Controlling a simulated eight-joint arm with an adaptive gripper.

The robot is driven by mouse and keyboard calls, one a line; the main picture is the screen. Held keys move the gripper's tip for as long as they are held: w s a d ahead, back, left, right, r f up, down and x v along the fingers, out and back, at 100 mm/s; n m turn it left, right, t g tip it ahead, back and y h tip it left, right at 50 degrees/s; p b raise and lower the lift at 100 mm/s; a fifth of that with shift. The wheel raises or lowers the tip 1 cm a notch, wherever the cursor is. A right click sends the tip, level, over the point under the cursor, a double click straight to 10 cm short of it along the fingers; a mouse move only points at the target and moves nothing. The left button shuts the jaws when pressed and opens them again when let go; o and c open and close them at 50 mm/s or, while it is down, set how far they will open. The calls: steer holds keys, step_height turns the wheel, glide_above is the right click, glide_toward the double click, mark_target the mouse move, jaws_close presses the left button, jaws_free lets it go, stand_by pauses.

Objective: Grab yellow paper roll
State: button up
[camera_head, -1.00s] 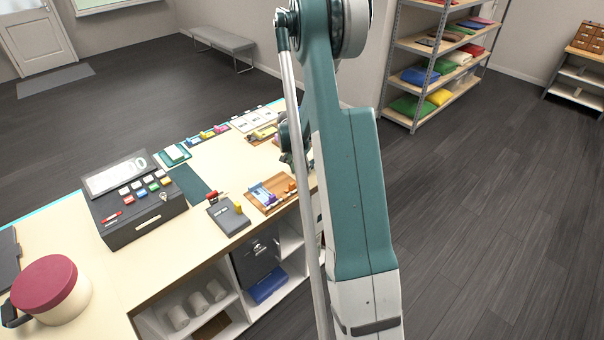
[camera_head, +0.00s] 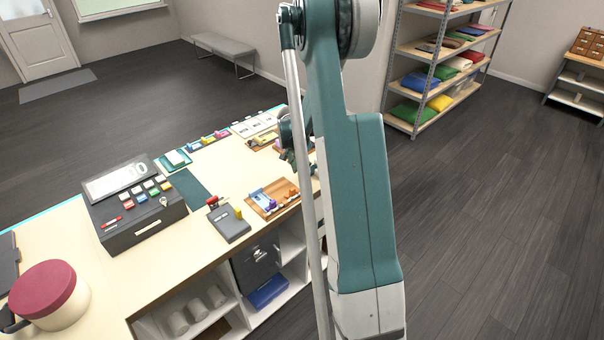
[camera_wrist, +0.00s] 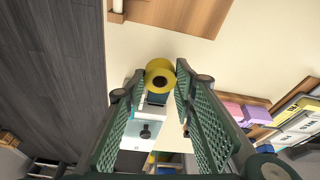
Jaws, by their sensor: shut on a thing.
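The yellow paper roll (camera_wrist: 170,70), a short cylinder with a dark hole in its end, shows in the wrist view between my fingertips. My gripper (camera_wrist: 159,77) has its green lattice fingers closed in on the roll from both sides. Whether the roll is clear of the white-and-dark device (camera_wrist: 142,130) just below it in the picture cannot be told. In the head view my gripper is mostly hidden behind my arm at the counter's far right end, and the roll cannot be made out there.
The pale counter (camera_head: 120,275) carries a dark cash register (camera_head: 135,212), a grey card terminal (camera_head: 231,224), a wooden tray (camera_head: 272,207) and a red-lidded pot (camera_head: 50,295). Other small goods lie near my gripper. Open floor (camera_head: 480,220) lies to the right.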

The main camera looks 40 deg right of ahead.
mark_target(302, 170)
steer(key=shift+r+b, duration=0.3)
steer(key=shift+r, duration=2.85)
